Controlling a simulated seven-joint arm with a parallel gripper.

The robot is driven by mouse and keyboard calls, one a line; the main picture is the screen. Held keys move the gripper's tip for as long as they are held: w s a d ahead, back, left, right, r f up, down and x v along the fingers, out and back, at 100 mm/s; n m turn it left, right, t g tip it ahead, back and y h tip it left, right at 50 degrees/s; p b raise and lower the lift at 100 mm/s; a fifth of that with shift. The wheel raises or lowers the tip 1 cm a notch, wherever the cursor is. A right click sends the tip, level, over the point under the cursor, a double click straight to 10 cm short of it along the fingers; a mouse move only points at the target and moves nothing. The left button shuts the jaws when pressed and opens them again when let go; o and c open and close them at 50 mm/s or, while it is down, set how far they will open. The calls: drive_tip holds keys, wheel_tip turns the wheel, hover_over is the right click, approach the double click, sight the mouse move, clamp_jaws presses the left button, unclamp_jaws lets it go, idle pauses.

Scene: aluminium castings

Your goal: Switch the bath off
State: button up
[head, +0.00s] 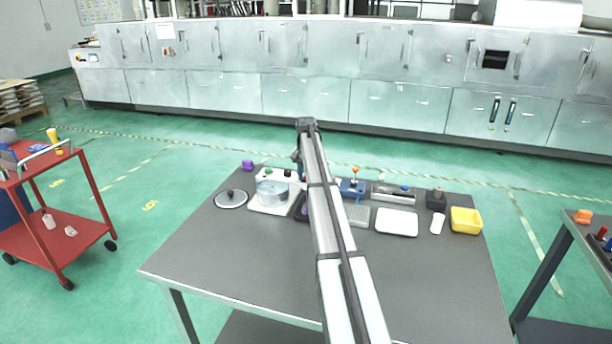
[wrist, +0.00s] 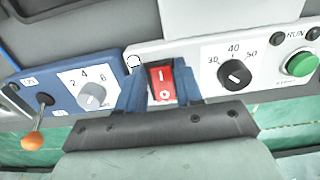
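The bath (head: 262,207) is a white unit with a clear round vessel on it, left of my arm on the table in the head view. Its white control panel (wrist: 205,78) fills the upper right of the wrist view. A red rocker switch (wrist: 160,83), marked I and O, sits in that panel; I cannot tell which side is pressed. My gripper (wrist: 162,92) is close to the panel, its two bluish fingers apart on either side of the switch, with nothing seen held. In the head view my gripper (head: 297,164) is partly hidden by my arm.
Beside the switch are a temperature dial (wrist: 235,74) and a green RUN button (wrist: 301,64). A blue unit (wrist: 80,90) with a numbered dial and orange-tipped lever (wrist: 33,140) adjoins it. A lid (head: 231,198), white tray (head: 397,222) and yellow bin (head: 466,220) stand on the table.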

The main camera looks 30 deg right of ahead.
clamp_jaws()
drive_tip(key=shift+w+d+r+g+y, duration=0.1)
drive_tip(key=shift+w+d+g+y, duration=0.1)
drive_tip(key=shift+w+g+y, duration=0.25)
drive_tip(key=shift+d+g+y, duration=0.15)
drive_tip(key=shift+g+y, duration=0.3)
drive_tip(key=shift+s+r+g+y, duration=0.1)
drive_tip(key=shift+g+y, duration=0.2)
drive_tip(key=shift+o, duration=1.9)
unclamp_jaws()
drive_tip(key=shift+r, duration=0.15)
drive_tip(key=shift+v, duration=3.6)
